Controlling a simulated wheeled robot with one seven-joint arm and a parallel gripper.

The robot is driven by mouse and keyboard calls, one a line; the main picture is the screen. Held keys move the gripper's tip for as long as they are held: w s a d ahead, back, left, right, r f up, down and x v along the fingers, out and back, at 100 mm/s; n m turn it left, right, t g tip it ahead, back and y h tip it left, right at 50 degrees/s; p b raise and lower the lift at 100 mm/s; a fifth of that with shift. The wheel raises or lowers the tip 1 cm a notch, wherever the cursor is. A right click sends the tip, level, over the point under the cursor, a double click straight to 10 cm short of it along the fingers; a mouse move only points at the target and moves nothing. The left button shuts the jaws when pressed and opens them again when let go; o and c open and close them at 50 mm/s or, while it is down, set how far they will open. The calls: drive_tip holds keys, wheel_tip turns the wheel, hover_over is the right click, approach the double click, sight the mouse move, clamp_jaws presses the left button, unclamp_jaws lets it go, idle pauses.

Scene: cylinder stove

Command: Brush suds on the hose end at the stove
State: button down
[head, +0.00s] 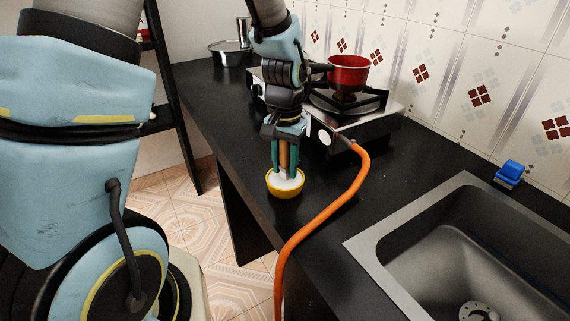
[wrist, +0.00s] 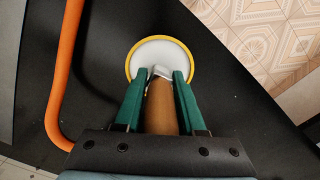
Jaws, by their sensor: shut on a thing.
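My gripper (head: 285,160) points down at the counter and is shut on a brush with a brown handle (wrist: 161,105). The brush's lower end (wrist: 162,73) is at the white suds (wrist: 160,54) in a small yellow bowl (head: 271,188); whether it touches them is hard to tell. The bowl stands near the counter's front edge. The orange hose (head: 325,213) runs from the stove's (head: 357,122) front right side across the counter and down over the edge. Its end at the stove (head: 354,146) shows in the head view, right of my gripper.
A red pot (head: 348,72) sits on the stove's burner. A metal pot (head: 230,52) stands behind, at the back left. A steel sink (head: 390,238) and a blue sponge-like object (head: 510,173) are at the right. Black counter between hose and sink is clear.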

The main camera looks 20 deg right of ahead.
idle(0.4)
wheel_tip(320, 180, up, 7)
drive_tip(key=p, duration=0.6)
idle(0.8)
